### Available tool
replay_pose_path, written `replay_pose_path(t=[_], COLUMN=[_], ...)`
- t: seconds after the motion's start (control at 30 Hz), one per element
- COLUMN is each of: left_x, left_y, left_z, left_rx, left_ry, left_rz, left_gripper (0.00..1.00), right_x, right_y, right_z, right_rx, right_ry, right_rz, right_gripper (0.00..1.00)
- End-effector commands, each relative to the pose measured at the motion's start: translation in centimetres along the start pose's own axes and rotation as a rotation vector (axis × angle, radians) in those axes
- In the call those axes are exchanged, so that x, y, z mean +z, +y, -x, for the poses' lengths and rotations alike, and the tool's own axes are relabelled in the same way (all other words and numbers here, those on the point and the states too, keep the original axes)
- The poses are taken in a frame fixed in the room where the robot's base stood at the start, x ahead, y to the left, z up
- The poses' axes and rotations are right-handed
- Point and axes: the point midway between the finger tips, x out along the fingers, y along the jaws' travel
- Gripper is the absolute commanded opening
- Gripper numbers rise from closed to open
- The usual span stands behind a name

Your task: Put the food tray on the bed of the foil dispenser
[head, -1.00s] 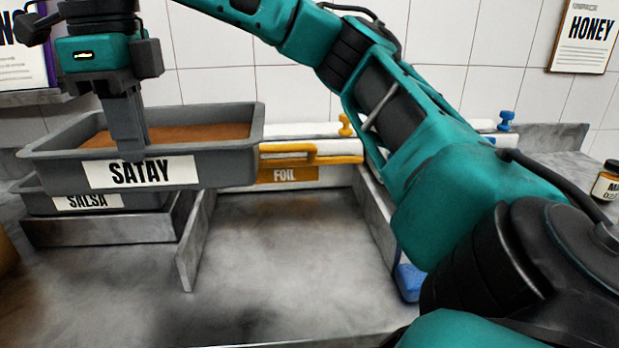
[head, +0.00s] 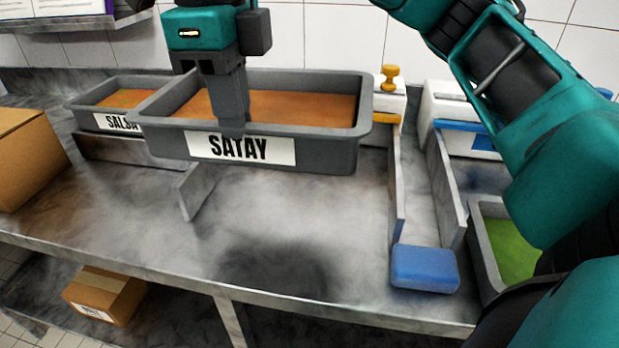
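The food tray, a grey tub labelled SATAY (head: 318,158) with orange-brown food, is held up above the counter. My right gripper (head: 230,122) is shut on its front wall, just above the label. The tray hangs over the rear of the foil dispenser's bed (head: 300,205), its left end reaching past the left side wall (head: 196,192). My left gripper is not in view.
A SALSA tray (head: 85,112) stands behind left. A blue-trimmed dispenser (head: 455,128), a blue block (head: 424,268) and a tray with green contents (head: 488,225) are at right. Cardboard boxes lie at left (head: 30,160) and on the lower shelf (head: 112,292).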

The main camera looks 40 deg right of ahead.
Motion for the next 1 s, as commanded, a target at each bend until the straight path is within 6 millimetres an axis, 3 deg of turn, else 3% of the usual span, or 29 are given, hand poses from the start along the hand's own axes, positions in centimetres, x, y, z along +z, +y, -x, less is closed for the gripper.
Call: replay_pose_path(t=[0.1, 0.23, 0.33, 0.5, 0.67, 1.0], left_x=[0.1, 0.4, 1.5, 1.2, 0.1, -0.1], left_y=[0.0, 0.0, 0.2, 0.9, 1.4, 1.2], left_z=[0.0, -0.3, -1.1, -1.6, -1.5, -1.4], left_rx=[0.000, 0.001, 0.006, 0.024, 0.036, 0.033], left_ry=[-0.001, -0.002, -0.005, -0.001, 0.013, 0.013], left_rz=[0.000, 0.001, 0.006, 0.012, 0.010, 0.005], left_gripper=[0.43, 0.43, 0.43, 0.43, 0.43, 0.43], right_x=[-0.8, -2.0, -2.4, -2.3, -2.3, -2.4], right_y=[4.2, 7.4, 8.3, 8.4, 6.6, -1.9], right_z=[-2.6, -5.1, -8.7, -11.6, -12.0, -12.1], right_rx=[-0.003, 0.003, 0.007, 0.007, 0.007, 0.006], right_ry=[-0.001, -0.016, -0.021, -0.025, -0.025, -0.024], right_rz=[0.016, 0.009, -0.003, -0.007, -0.013, -0.015], right_gripper=[0.00, 0.00, 0.00, 0.00, 0.00, 0.00])
